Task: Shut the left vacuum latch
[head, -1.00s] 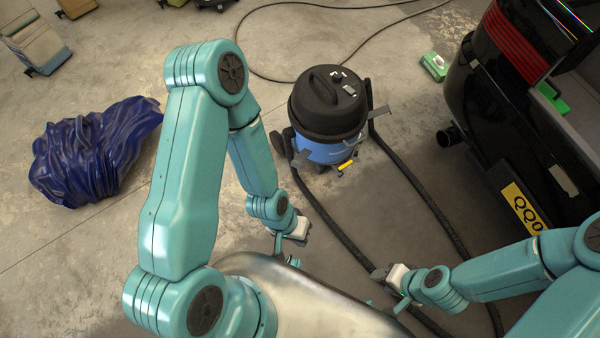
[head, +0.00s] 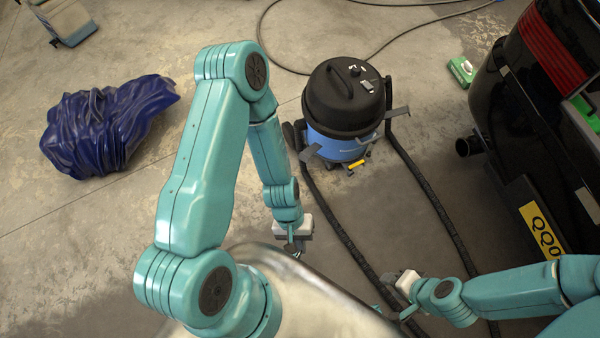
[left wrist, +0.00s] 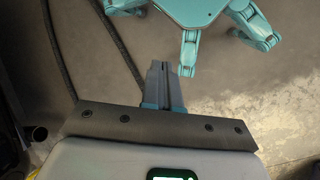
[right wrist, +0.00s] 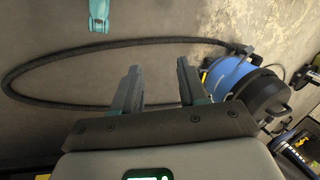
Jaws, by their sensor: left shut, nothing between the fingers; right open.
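The vacuum (head: 340,130) has a black lid over a blue drum and stands upright in the middle of the head view. A grey latch flap (head: 310,152) sticks out at its left side and another grey flap (head: 398,112) at its right side. My left gripper (head: 295,246) is shut and empty, below the vacuum and apart from it. Its closed fingers (left wrist: 168,86) show in the left wrist view, without the vacuum. My right gripper (head: 390,280) is open and empty near the hose. In the right wrist view, the vacuum (right wrist: 232,76) lies to the right of its fingers (right wrist: 163,88).
A black hose (head: 430,190) runs along the floor from the vacuum past my right gripper. A black car (head: 500,110) with a yellow plate stands at right. A dark blue bag (head: 105,125) lies at left. A green box (head: 461,71) sits beside the car.

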